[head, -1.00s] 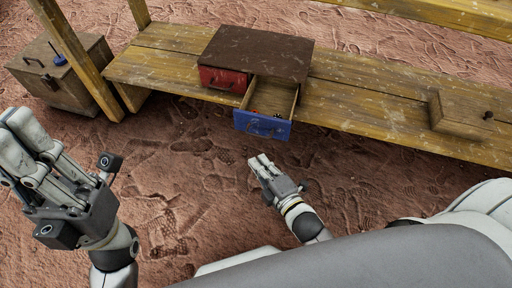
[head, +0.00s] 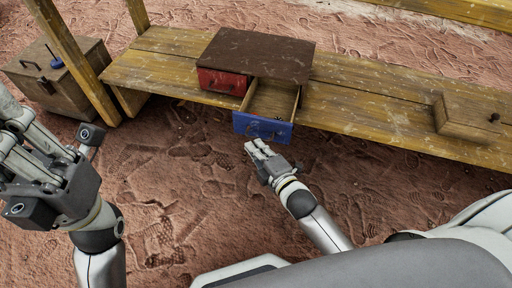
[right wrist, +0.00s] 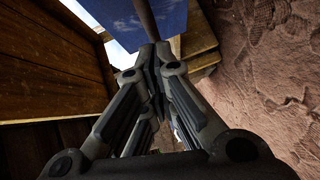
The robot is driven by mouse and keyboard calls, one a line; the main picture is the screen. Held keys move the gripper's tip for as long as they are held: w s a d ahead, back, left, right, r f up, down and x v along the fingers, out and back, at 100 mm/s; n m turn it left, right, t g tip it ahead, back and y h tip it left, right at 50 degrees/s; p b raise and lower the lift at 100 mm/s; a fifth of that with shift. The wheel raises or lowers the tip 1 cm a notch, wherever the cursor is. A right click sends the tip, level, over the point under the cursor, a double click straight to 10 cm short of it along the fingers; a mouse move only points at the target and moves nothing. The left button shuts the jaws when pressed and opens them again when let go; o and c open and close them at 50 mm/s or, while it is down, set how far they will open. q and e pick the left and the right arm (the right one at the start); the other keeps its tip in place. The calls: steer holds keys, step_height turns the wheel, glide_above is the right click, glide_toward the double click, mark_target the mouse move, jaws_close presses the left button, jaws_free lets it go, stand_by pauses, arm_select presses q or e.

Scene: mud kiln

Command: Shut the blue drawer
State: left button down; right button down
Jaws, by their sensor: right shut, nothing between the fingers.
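The blue drawer (head: 250,124) is pulled out of the right side of a small brown-topped cabinet (head: 256,52). Its blue front faces me, and its wooden inside shows. My right gripper (head: 252,147) is shut and empty, just below and in front of the blue front. In the right wrist view the shut fingertips (right wrist: 154,52) point at the blue front (right wrist: 178,18), with a brown bar before it. I cannot tell whether they touch. My left gripper (head: 22,140) is at the left edge, away from the drawer, its fingers partly cut off.
A red drawer (head: 222,82) beside the blue one is shut. The cabinet stands on a long wooden bench (head: 360,105). A small wooden box (head: 464,118) is at the bench's right, and a wooden chest (head: 62,82) stands at the left. Wooden posts rise near it. Trodden earth before the bench is clear.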

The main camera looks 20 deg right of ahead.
glide_above(271, 117)
steer(key=shift+s+a, duration=0.35)
steer(key=shift+a, duration=0.05)
steer(key=shift+w+d, duration=0.15)
steer(key=shift+w, duration=0.05)
steer(key=shift+w+d+r, duration=0.1)
steer(key=shift+w+d, duration=0.05)
steer(key=shift+r, duration=0.1)
